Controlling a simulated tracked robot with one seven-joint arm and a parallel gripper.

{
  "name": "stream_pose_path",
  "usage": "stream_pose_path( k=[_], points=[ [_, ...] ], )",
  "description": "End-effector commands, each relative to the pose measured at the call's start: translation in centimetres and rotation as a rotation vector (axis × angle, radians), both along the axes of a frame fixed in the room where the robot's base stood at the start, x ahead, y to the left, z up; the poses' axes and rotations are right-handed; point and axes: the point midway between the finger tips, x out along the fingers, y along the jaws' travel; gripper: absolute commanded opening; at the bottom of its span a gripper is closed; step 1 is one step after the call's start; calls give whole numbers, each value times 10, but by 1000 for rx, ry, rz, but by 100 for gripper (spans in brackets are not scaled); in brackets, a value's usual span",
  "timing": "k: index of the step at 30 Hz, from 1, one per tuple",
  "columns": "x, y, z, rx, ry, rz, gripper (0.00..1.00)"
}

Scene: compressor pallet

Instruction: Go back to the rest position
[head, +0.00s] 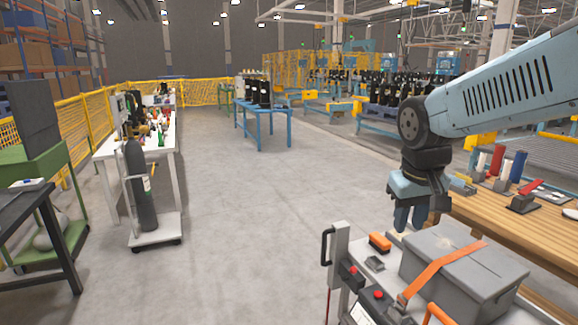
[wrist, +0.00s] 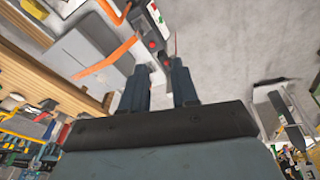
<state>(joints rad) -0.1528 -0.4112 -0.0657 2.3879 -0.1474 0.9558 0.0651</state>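My gripper (head: 409,228) hangs pointing down at the right of the head view, at the end of my blue-grey arm. It is above and behind the grey box with an orange strap, near the wooden bench's left edge. In the wrist view my gripper (wrist: 158,66) shows two dark fingers standing apart, with nothing between them. No held object is seen in either view.
The grey box (head: 450,282) with its orange strap stands at the front right, beside a small orange block (head: 380,241). The wooden bench (head: 520,235) holds tools. A dark cylinder (head: 140,190) stands on a white cart at left. The middle floor is clear.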

Motion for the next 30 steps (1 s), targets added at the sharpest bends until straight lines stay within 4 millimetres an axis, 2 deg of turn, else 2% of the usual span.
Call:
stream_pose_path(
  k=[6,13,19,30],
  points=[
    [-37,-3,22,59,-131,-37,29],
    [-67,-2,35,96,-237,-64,29],
    [-77,0,38,106,-273,-74,29],
    [-77,0,38,107,-275,-73,29]
  ],
)
